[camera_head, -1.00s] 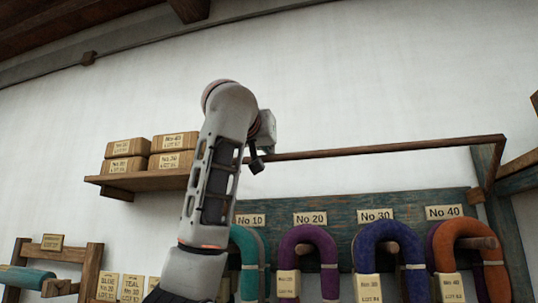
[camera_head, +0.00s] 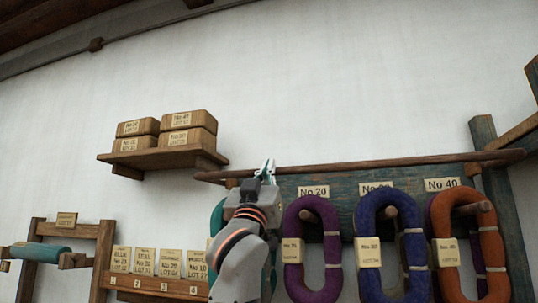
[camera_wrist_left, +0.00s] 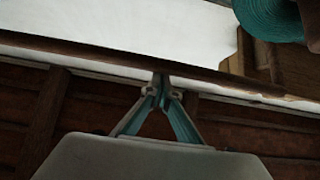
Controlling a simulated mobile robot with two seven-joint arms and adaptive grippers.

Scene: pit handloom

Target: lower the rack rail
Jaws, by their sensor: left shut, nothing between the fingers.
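The rack rail (camera_head: 390,163) is a long brown rod running across the top edge of the blue-green peg board. Its left end shows past my left gripper and its right end lies by a dark post. My left gripper (camera_head: 267,167) is shut and empty, pointing up, with its tips overlapping the rail near its left end. In the left wrist view the rail (camera_wrist_left: 95,57) crosses the picture on a slant, and the shut fingertips (camera_wrist_left: 161,82) are right at it. I cannot tell whether they touch. My right gripper is not in view.
Purple, blue and orange yarn hanks (camera_head: 478,240) hang on pegs below the rail; my arm partly hides a teal one (camera_head: 217,218). A shelf (camera_head: 150,158) with wooden boxes (camera_head: 188,122) is at the left. Labelled cards (camera_head: 145,261) stand lower left. The wall above is clear.

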